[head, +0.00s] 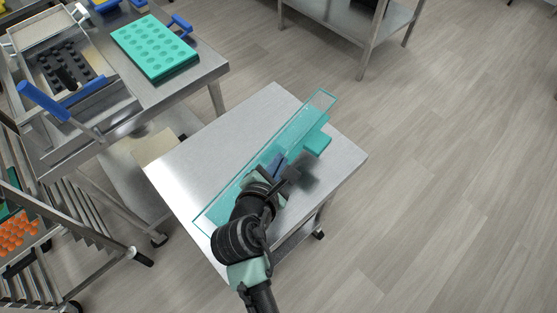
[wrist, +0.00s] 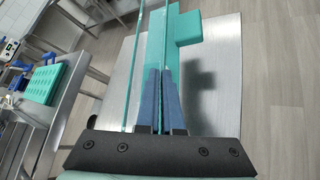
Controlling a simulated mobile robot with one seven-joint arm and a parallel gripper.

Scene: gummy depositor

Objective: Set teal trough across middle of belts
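The teal trough (head: 222,208) is long, narrow and see-through, and lies diagonally over the steel table. In the wrist view its walls (wrist: 139,75) run away from me. My gripper (head: 278,166) is at the trough's right long side. In the wrist view the blue fingers of my gripper (wrist: 160,72) are close together with the trough's right wall between them. I cannot tell whether the trough touches the table. No belts can be made out for certain; the steel machine (head: 38,133) at the left has a dark studded part inside.
The steel table (head: 170,178) is otherwise mostly bare. A solid teal block (head: 317,143) is beside the trough's far half. A teal mould tray (head: 128,43) lies on the machine's bench. A wire rack (head: 60,235) stands at lower left. Open floor is at right.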

